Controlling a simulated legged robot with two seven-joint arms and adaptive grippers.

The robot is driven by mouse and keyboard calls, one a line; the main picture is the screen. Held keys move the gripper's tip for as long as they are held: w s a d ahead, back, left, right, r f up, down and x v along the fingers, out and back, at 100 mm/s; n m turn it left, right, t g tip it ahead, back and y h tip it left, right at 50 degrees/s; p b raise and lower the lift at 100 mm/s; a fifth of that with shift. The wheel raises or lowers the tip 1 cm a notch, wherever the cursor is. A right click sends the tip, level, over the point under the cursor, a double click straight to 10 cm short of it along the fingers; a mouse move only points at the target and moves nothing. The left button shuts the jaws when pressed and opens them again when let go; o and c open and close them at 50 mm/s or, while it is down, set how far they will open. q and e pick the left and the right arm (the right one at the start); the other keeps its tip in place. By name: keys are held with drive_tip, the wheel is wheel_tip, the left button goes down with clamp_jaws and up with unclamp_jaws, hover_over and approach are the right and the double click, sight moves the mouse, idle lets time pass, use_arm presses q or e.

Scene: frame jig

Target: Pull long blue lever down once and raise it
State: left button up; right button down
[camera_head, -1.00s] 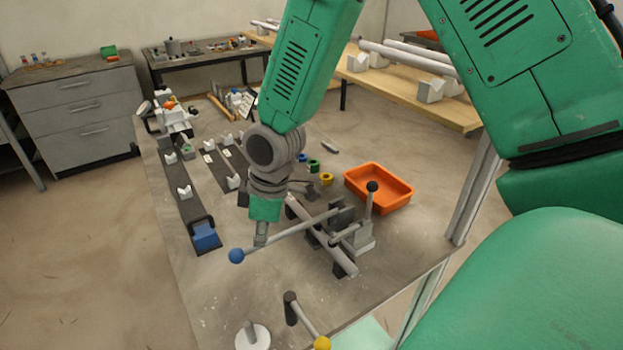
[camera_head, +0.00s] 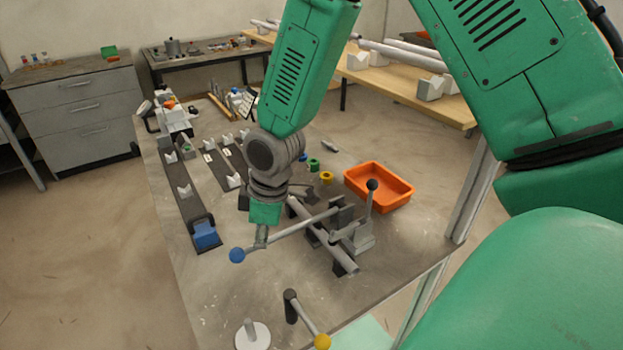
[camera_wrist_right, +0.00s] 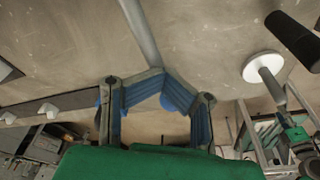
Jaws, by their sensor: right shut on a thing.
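The long lever is a grey rod (camera_head: 292,227) with a blue ball knob (camera_head: 237,255) at its left end. It runs from the clamp fixture (camera_head: 342,215) on the near part of the table toward the left. My right gripper (camera_head: 261,241) comes down from above and is shut on the rod just inboard of the knob. In the right wrist view the rod (camera_wrist_right: 141,30) runs in between the blue-padded fingers, and the knob (camera_wrist_right: 172,103) shows partly hidden behind them. My left gripper is not in view.
An upright black-knobbed lever (camera_head: 371,190) stands right of the rod, with an orange tray (camera_head: 380,187) behind it. A yellow-knobbed lever (camera_head: 306,318) and a white round base (camera_head: 252,337) are at the near edge. A blue block (camera_head: 205,234) lies left.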

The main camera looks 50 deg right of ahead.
drive_tip(key=shift+s+d+f, duration=0.1)
drive_tip(key=shift+s+f, duration=0.05)
drive_tip(key=shift+f, duration=0.5)
drive_tip(key=shift+r, duration=0.1)
idle(0.7)
drive_tip(key=shift+d+r+p, duration=0.1)
drive_tip(key=shift+r+p, duration=0.5)
drive_tip(key=shift+r, duration=0.1)
drive_tip(key=r+p, duration=0.3)
drive_tip(key=shift+w+d+r, duration=0.1)
drive_tip(key=shift+w+r, duration=0.1)
drive_tip(key=r+p, duration=0.4)
drive_tip(key=shift+a, duration=0.2)
wheel_tip(320, 180, up, 5)
drive_tip(key=p, duration=0.4)
drive_tip(key=shift+r, duration=0.1)
